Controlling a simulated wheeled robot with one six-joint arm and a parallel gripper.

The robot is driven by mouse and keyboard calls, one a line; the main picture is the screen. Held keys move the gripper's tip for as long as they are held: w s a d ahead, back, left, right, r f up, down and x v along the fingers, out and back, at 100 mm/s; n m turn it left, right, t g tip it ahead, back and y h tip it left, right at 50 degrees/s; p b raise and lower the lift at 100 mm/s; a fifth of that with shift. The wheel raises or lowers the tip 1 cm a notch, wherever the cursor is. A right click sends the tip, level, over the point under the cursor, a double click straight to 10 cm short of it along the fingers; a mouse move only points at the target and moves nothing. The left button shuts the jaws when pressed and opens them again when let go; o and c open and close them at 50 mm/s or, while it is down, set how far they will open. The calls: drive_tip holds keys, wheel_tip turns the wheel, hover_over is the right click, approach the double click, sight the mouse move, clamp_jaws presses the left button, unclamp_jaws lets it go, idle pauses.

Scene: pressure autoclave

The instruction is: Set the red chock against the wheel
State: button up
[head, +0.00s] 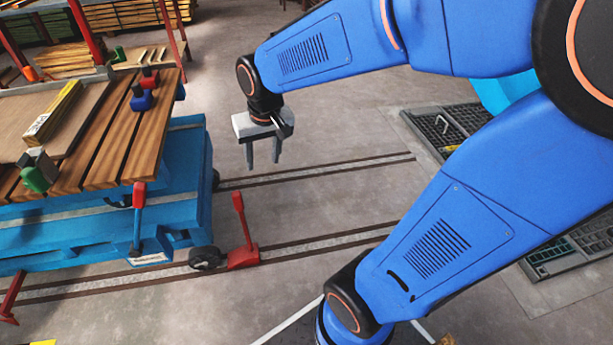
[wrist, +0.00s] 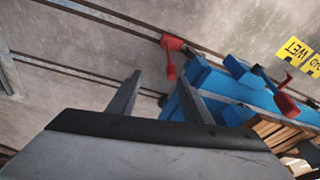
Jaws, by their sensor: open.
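The red chock (head: 243,256) is a wedge with an upright red handle. It stands on the near floor rail, just right of the cart's dark wheel (head: 206,258); I cannot tell whether they touch. My gripper (head: 263,164) is open and empty, pointing down, above the floor behind and right of the chock. In the wrist view the chock (wrist: 173,43) shows at upper middle, beyond the open fingers (wrist: 162,84). The wheel beside it is not clear there.
A blue cart (head: 100,230) carries slatted wood, clamps and a yellow-labelled bar at left. A blue lever with a red grip (head: 138,205) stands on its near side. Two rails (head: 330,244) cross the floor. Dark grates (head: 455,128) lie at right. The floor between is clear.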

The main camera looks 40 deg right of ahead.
drive_tip(key=s+d+r+n+t, duration=0.1)
drive_tip(key=s+r, duration=0.1)
drive_tip(key=s, duration=0.6)
drive_tip(key=s+d+r+n+t, duration=0.1)
drive_tip(key=s+r, duration=0.1)
drive_tip(key=s, duration=0.6)
drive_tip(key=shift+s+r, duration=0.2)
drive_tip(key=shift+r, duration=0.2)
drive_tip(key=shift+d, duration=0.1)
